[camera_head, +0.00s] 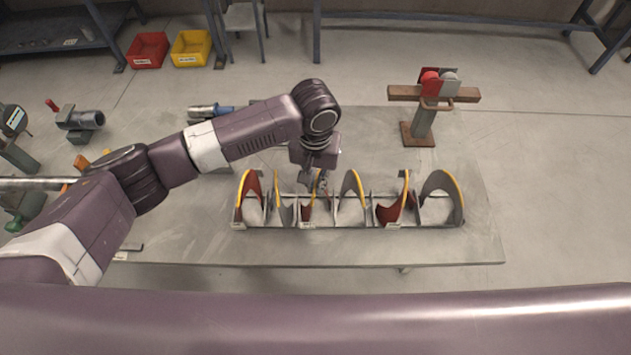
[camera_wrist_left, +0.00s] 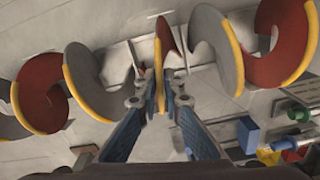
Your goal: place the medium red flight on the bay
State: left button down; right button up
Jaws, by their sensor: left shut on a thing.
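My left gripper (camera_head: 318,186) is over the grey rack (camera_head: 335,227) on the table. In the left wrist view its two blue-grey fingers (camera_wrist_left: 160,103) are closed on the yellow rim of a red flight (camera_wrist_left: 168,38). In the head view this flight (camera_head: 307,210) is third from the left, partly hidden by the gripper, in or just above its slot. Other red flights (camera_head: 395,211) and grey flights (camera_head: 440,184), all with yellow rims, stand upright along the rack. I cannot tell for certain which size is held or which part is the bay. My right gripper is not in view.
Red and yellow bins (camera_head: 190,48) sit on the floor.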

pick_arm(q)
jog(key=c, duration=2.1)
grip_release()
jog(key=shift+r, duration=0.1)
notch_tip(320, 180, up, 12)
jog(key=shift+r+b, duration=0.1)
jog(key=shift+b, duration=0.9)
jog(key=shift+s, duration=0.1)
